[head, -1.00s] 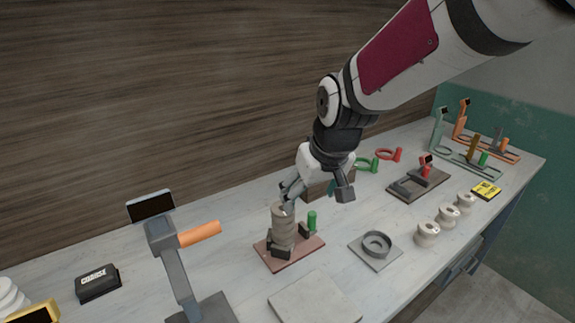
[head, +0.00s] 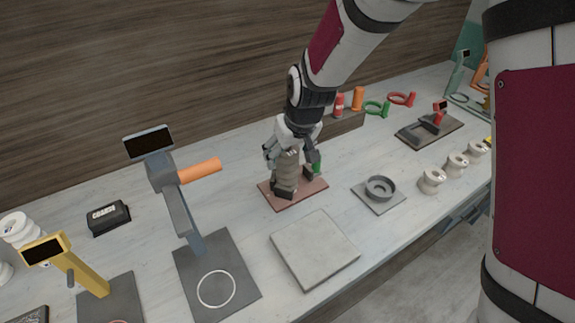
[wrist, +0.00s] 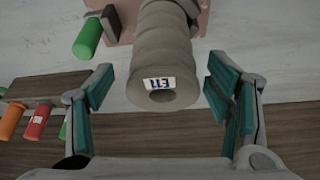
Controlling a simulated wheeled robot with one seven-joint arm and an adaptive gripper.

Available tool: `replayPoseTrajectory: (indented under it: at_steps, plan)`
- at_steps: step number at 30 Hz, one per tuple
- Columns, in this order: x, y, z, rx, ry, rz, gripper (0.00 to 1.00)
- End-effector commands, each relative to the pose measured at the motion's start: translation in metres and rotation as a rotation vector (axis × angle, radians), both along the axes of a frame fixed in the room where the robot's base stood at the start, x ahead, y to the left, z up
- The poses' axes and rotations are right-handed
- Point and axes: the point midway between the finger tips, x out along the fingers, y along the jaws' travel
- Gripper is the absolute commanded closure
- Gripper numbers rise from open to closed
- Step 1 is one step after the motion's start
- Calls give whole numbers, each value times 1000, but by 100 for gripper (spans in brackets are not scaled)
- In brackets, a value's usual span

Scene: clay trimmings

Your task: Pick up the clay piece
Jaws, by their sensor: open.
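The clay piece (head: 287,172) is a grey-beige ribbed cylinder standing upright in dark clamp blocks on a pinkish board (head: 313,187). In the wrist view the clay piece (wrist: 166,48) shows its round end, with a hole and a small white label with blue characters. My gripper (head: 291,156) is at its upper end in the head view. In the wrist view my open gripper (wrist: 160,72) has a teal-padded finger on each side of the clay piece, with visible gaps on both sides. The far end of the clay is cut off in the wrist view.
A green-handled part (head: 317,165) sits on the board close to my gripper. A rack (head: 343,124) with red and orange handles stands behind. A grey slab (head: 314,248) lies in front, a round grey dish (head: 380,187) to the right, and a post with an orange handle (head: 199,170) to the left.

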Motion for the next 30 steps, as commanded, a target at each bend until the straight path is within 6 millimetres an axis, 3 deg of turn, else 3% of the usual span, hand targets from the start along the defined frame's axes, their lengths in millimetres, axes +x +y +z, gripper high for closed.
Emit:
replayPoseTrajectory:
  at_steps: [9, 19, 28, 30]
  plan:
    - [12, 9, -38, -1, 2, -1, 27]
    - [14, 10, -42, 0, 1, 0, 29]
    - [14, 10, -42, 0, 1, 0, 97]
    - [15, 10, -41, 0, -1, 0, 100]
